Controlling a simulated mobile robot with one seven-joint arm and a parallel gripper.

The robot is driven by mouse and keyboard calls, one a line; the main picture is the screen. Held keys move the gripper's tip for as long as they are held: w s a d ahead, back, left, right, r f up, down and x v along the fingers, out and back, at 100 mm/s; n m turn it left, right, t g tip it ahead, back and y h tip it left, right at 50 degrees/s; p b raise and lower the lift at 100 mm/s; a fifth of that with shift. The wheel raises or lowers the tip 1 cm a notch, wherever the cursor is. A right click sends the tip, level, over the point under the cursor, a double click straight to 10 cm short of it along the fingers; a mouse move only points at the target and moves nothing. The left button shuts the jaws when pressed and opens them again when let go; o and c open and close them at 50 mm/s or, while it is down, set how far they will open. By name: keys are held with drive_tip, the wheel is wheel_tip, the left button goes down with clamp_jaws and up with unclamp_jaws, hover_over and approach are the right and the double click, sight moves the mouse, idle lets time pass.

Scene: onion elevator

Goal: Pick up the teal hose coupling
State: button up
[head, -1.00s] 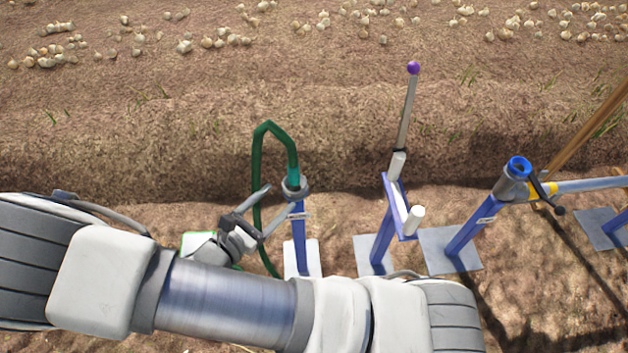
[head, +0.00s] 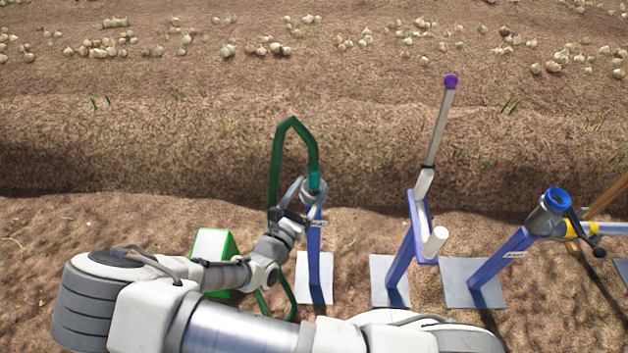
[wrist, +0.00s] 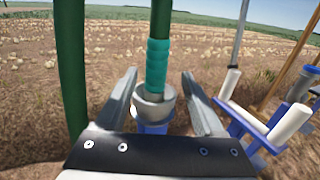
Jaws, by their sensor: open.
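The teal hose coupling (head: 314,180) sits upright in the grey cup (head: 314,197) on top of a blue post, at the end of a green hose (head: 275,165). In the wrist view the coupling (wrist: 158,62) shows as a ribbed teal sleeve whose lower end goes into the grey cup (wrist: 153,103). My gripper (head: 305,190) is open. In the wrist view its two fingers (wrist: 156,85) stand on the left and right of the cup and coupling, with gaps on both sides, and do not grip anything.
The hose loops close by on the left in the wrist view. To the right stand a blue bracket with a purple-tipped lever (head: 450,82) and a blue post with a blue-ringed port (head: 558,200). A white and green box (head: 212,246) lies left. Onions lie beyond the furrow.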

sight(317, 174)
drive_tip(key=b+x, duration=0.1)
drive_tip(key=x, duration=0.4)
drive_tip(key=shift+w+a+f+b, duration=0.1)
drive_tip(key=shift+w+b, duration=0.3)
drive_tip(key=shift+w+d, duration=0.2)
drive_tip(key=shift+w, duration=0.35)
clamp_jaws()
